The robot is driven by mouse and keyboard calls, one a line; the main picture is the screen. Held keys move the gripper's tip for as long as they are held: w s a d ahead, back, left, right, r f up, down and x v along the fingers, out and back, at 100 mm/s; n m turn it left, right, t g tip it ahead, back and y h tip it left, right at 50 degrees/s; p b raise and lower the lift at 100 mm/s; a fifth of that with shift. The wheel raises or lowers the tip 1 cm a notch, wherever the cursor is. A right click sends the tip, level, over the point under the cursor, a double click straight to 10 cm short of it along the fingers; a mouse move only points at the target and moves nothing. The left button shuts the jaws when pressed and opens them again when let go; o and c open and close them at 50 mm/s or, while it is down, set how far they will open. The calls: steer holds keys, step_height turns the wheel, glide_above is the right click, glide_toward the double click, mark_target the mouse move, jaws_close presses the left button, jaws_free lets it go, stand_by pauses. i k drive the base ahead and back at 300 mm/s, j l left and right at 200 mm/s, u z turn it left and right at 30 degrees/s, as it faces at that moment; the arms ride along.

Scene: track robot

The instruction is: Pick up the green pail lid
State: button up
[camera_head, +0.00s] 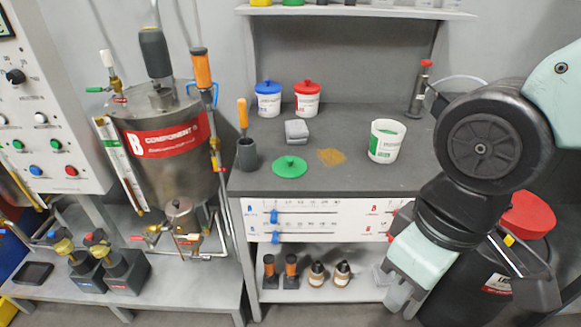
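The green pail lid (290,167) lies flat on the dark grey bench top (225,185), near its front edge. It is a round disc with a small knob on top. My arm comes in from the right. My gripper (399,298) seems to be the pale grey end at the lower middle right, below the bench top and well apart from the lid. Its fingers are too unclear to tell their opening.
Blue-lidded (268,98) and red-lidded (307,97) pails stand at the back. A grey block (297,131) and a brown spill (331,156) lie near the lid. A dark cup (247,155) with an orange-handled tool stands left. A steel tank (165,165) stands farther left.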

mark_target(288, 166)
steer(key=i+j+z, duration=0.1)
steer(key=j, duration=0.3)
steer(key=i+j+z, duration=0.15)
steer(key=j, duration=0.3)
steer(key=i+j+z, duration=0.1)
steer(key=i+j, duration=0.15)
steer(key=j, duration=0.15)
steer(key=i+j+z, duration=0.15)
steer(key=j, duration=0.3)
steer(key=j+z, duration=0.1)
steer(key=j, duration=0.35)
steer(key=i, duration=0.05)
